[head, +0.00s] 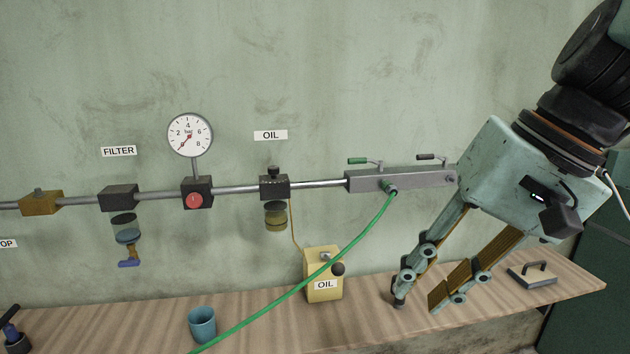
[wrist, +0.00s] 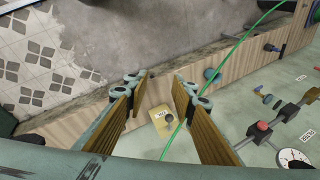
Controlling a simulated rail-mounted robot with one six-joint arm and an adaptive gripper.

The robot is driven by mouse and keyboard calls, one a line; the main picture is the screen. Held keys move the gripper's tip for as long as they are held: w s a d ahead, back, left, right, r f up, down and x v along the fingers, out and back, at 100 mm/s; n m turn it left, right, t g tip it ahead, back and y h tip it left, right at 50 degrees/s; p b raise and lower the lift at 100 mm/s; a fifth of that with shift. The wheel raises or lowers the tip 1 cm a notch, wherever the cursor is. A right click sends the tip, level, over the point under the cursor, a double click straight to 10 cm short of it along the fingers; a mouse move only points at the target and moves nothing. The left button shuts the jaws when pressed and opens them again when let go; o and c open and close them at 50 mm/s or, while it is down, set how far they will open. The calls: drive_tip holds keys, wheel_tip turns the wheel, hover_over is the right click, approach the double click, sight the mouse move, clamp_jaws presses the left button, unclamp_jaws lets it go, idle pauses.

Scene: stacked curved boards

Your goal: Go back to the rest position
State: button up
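My gripper (head: 418,300) is at the right of the head view, with its fingers pointing down in front of the right part of the workbench. In the wrist view my gripper (wrist: 163,84) has its two fingers well apart. It is open, and nothing is held between them. The yellow oil can (wrist: 160,125) shows beyond the gap, apart from the fingers.
The wooden bench (head: 370,325) holds a blue cup (head: 202,324), the oil can (head: 322,278) and a flat block with a handle (head: 532,274). A pipe (head: 235,189) with a gauge (head: 190,135) runs along the wall. A green hose (head: 290,293) hangs from the manifold (head: 405,180).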

drive_tip(key=s+d+f+n+h, duration=0.1)
drive_tip(key=s+d+h, duration=0.1)
drive_tip(key=s, duration=0.4)
drive_tip(key=s+d+n+t+h, duration=0.1)
drive_tip(key=s+d+h, duration=0.1)
drive_tip(key=s, duration=0.5)
drive_tip(key=shift+d+f+n, duration=0.3)
drive_tip(key=shift+d+f, duration=0.1)
drive_tip(key=shift+d, duration=0.35)
